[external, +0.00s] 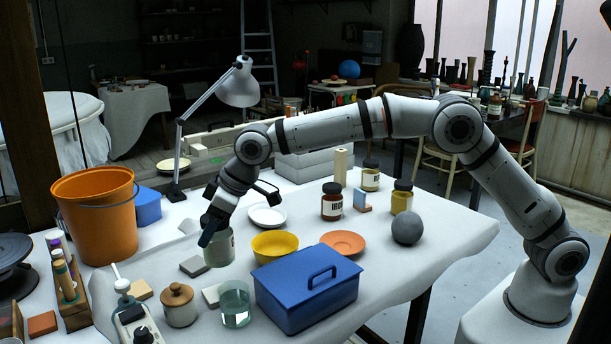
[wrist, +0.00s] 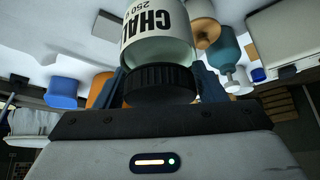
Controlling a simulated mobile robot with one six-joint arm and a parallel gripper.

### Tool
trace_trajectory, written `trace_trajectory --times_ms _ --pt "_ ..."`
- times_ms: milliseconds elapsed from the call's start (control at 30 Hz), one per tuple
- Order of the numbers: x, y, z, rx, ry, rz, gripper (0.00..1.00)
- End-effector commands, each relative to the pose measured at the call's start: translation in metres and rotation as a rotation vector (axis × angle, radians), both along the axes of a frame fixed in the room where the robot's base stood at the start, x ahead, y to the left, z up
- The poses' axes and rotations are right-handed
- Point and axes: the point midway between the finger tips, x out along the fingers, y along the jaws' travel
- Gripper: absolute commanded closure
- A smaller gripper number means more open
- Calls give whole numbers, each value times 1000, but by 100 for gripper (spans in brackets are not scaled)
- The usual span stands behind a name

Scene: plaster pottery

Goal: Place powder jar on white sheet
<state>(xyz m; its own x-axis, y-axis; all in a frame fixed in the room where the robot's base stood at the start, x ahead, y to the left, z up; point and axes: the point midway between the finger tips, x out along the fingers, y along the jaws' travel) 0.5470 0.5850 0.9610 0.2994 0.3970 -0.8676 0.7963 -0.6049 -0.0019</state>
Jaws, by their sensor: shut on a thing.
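The powder jar (wrist: 160,35) is a pale, whitish jar with a black ribbed lid and a label reading "CHAL" and "250" in the wrist view. My gripper (wrist: 160,92) is shut on it at the lid end, with a finger on each side. In the external view my gripper (external: 208,232) points down over the jar (external: 219,250), which looks upright. I cannot tell whether its base touches the table. A white cloth sheet (external: 440,243) covers the table. A small pale flat piece (external: 187,226) lies just left of my gripper.
Close to the jar are a grey block (external: 194,264), a yellow bowl (external: 274,246), a blue toolbox (external: 307,287), a lidded pot (external: 179,304) and a glass of liquid (external: 235,304). An orange bucket (external: 95,213) and lamp (external: 238,85) stand behind left. The table's right front is clear.

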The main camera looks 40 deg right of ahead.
Motion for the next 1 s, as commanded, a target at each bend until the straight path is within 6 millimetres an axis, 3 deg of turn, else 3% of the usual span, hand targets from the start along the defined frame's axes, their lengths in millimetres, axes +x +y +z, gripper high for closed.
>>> trace_trajectory --times_ms 33,200,400,467,733,1000 --pt "-22 19 -2 1 -2 33 72" --pt "-77 59 0 2 -2 112 72" --pt "-111 81 1 2 -2 155 72" --pt "-115 83 -3 1 -1 160 72" --pt "-117 83 -49 0 -1 162 72" --pt "-117 83 -72 0 -1 162 72"
